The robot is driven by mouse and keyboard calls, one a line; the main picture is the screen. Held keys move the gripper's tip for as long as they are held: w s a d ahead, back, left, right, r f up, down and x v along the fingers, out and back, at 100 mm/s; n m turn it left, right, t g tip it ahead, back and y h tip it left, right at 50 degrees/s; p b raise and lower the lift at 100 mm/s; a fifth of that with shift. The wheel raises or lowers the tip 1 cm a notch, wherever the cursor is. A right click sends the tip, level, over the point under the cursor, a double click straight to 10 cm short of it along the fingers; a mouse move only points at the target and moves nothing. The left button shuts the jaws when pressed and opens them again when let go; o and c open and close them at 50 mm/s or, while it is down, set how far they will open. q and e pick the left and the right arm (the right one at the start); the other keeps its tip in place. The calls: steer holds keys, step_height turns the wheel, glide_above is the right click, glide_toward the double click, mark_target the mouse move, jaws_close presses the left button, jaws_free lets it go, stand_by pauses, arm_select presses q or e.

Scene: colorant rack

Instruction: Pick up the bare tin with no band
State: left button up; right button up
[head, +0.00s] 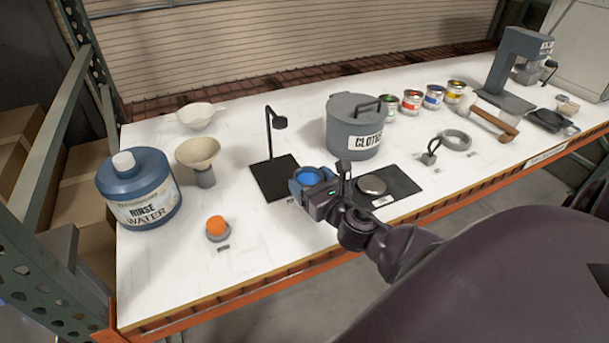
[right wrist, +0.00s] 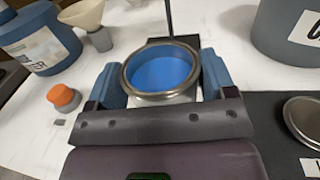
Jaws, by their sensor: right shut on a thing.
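My right gripper (head: 311,184) is shut on an open tin (head: 307,177) with blue inside. In the right wrist view the tin (right wrist: 163,74) has a metal rim and sits upright between the two blue fingers. The little of its outer wall that shows is pale, with no band visible; most is hidden by the gripper. I cannot tell whether its base touches the table. Several tins with green, red (head: 412,101), blue (head: 433,97) and yellow (head: 455,92) bands stand at the back right. My left gripper is not in view.
A black stand (head: 273,178) is just behind the held tin. A grey lidded CLOTHS pot (head: 353,130) and a dark mat with a metal lid (head: 372,185) are to the right. A RINSE WATER jug (head: 138,188), funnel (head: 198,153) and orange-capped item (head: 216,227) are left.

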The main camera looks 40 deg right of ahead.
steer(key=shift+s+a+b, duration=0.15)
steer(key=shift+s+b, duration=0.05)
steer(key=shift+s, duration=1.1)
steer(key=shift+s+a+b, duration=0.1)
steer(key=shift+s+b, duration=0.05)
steer(key=shift+s, duration=1.1)
steer(key=shift+r, duration=0.1)
